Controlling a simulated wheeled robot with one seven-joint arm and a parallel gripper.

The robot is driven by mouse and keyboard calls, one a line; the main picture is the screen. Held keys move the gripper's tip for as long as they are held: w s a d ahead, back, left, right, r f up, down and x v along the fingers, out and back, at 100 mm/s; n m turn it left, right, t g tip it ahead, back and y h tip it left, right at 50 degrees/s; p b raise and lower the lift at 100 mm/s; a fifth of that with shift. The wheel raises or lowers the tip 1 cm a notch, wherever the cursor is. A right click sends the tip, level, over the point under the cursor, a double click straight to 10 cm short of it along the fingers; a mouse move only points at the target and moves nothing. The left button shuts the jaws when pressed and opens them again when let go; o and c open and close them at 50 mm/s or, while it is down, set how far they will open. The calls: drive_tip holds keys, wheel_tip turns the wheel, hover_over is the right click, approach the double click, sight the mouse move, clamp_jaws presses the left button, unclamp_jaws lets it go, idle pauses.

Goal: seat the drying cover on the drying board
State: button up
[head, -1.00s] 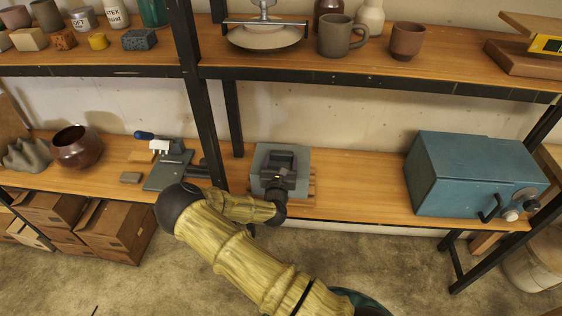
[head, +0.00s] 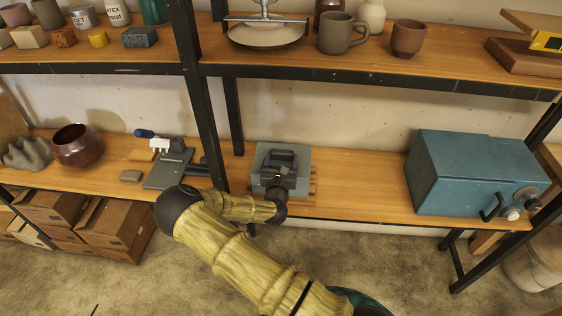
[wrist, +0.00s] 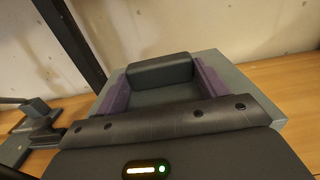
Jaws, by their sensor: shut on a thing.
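The drying cover (head: 300,157) is a grey-blue box shape on the lower shelf, in the middle of the head view. Its flat top (wrist: 262,98) also shows in the wrist view. My gripper (head: 281,160) is over the cover from the front, shut on its dark handle. In the wrist view the gripper's two purplish fingers (wrist: 161,86) stand at either side of the dark handle block (wrist: 160,70). The wooden drying board (head: 313,186) shows only as slats at the cover's right edge. The cover is over it; whether it rests fully on it is hidden.
A black shelf post (head: 207,130) stands close left of the cover. A grey clamp-like tool (head: 168,170) and a brown bowl (head: 77,146) are left. The upper shelf (head: 380,72) hangs above.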

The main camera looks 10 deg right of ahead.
drive_tip(key=shift+a+f+b, duration=0.1)
drive_tip(key=shift+f+b, duration=0.45)
drive_tip(key=shift+b, duration=0.05)
idle(1.1)
drive_tip(key=shift+s, duration=0.1)
drive_tip(key=o, duration=0.9)
drive_tip(key=shift+v, duration=1.7)
drive_tip(key=shift+r, duration=0.1)
drive_tip(key=o, duration=0.3)
